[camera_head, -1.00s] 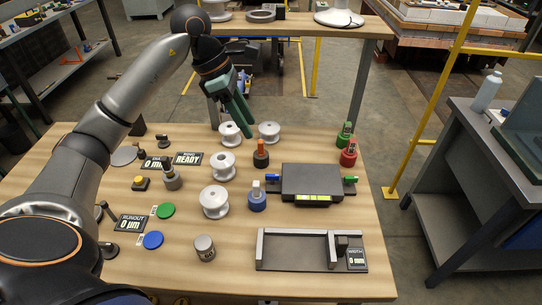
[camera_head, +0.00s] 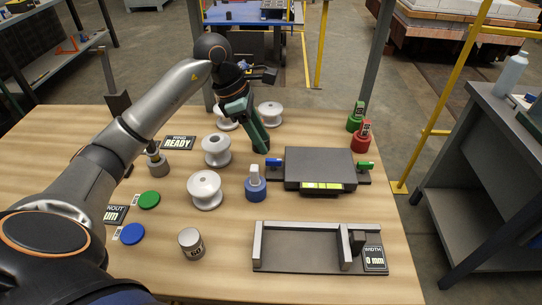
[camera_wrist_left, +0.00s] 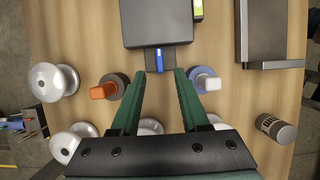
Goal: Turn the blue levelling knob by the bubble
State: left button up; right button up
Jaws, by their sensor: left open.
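The levelling device is a dark flat block (camera_head: 320,167) with a lit yellow-green bubble strip (camera_head: 322,186) on its front edge. The blue knob (camera_head: 274,162) sticks out of its left side, and a green knob (camera_head: 365,165) is on its right side. My left gripper (camera_head: 262,148) is open, just behind and left of the blue knob in the head view. In the left wrist view my gripper (camera_wrist_left: 160,72) has its fingertips apart, with the blue knob (camera_wrist_left: 160,60) lined up between them. Contact cannot be told. My right gripper is not in view.
White spools (camera_head: 205,189) stand left of the device. A blue weight (camera_head: 256,186) stands near its front left; an orange-topped one (camera_wrist_left: 105,88) shows in the wrist view. Red (camera_head: 362,138) and green weights stand behind right. A width gauge (camera_head: 320,262) lies in front.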

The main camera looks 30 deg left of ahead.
aim_at(273, 159)
pick_arm(q)
jog(key=x, duration=0.6)
jog(key=shift+w, duration=0.1)
jog(key=shift+c, duration=0.2)
grip_shut()
